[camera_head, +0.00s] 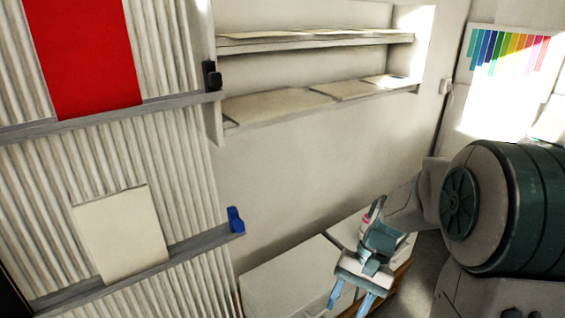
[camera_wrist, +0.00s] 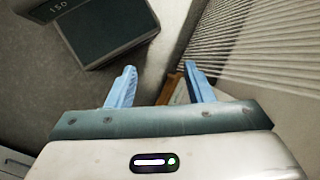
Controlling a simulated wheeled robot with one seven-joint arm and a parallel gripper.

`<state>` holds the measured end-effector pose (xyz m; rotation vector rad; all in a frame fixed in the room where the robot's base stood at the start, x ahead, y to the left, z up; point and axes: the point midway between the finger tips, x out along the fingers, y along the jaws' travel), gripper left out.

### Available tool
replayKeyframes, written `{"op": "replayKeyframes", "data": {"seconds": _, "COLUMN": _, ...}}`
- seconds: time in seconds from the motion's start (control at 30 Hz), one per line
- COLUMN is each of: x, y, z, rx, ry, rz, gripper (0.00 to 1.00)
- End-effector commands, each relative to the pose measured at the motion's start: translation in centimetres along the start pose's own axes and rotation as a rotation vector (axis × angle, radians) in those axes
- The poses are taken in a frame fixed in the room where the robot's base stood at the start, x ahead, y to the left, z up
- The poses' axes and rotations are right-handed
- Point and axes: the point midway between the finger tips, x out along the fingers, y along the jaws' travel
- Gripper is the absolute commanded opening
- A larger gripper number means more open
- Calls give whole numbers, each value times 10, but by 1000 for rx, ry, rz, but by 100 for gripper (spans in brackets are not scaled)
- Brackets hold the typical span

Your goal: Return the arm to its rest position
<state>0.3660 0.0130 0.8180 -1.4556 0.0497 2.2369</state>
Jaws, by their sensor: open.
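My gripper (camera_head: 352,299) is at the lower right of the head view, at the end of my arm, in front of a low white cabinet. Its two blue fingers are apart, with nothing between them. In the wrist view my gripper (camera_wrist: 158,88) also shows open and empty, its fingertips pointing away from the camera. Part of my own teal and grey body shows at the right of the head view.
A white cabinet (camera_head: 285,278) stands below two wall shelves (camera_head: 270,107) bearing flat sheets. At left, a corrugated panel (camera_head: 90,165) with grey rails carries a red sheet (camera_head: 85,55), a cream sheet (camera_head: 122,235) and a blue clip (camera_head: 236,220). A colour chart (camera_head: 508,50) hangs at upper right.

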Motion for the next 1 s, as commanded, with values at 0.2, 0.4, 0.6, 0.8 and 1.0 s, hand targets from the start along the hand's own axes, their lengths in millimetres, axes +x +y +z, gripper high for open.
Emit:
{"op": "replayKeyframes", "data": {"seconds": 0.2, "x": -65, "y": -6, "z": 57, "rx": -122, "ry": 221, "rz": 122, "gripper": 47}}
{"op": "replayKeyframes", "data": {"seconds": 0.4, "x": -113, "y": -7, "z": 100, "rx": -237, "ry": 417, "rz": 202, "gripper": 47}}
{"op": "replayKeyframes", "data": {"seconds": 0.6, "x": -147, "y": -7, "z": 133, "rx": -336, "ry": 578, "rz": 246, "gripper": 47}}
{"op": "replayKeyframes", "data": {"seconds": 0.8, "x": -158, "y": -5, "z": 145, "rx": -382, "ry": 650, "rz": 262, "gripper": 47}}
{"op": "replayKeyframes", "data": {"seconds": 1.0, "x": -158, "y": -5, "z": 145, "rx": -386, "ry": 656, "rz": 264, "gripper": 47}}
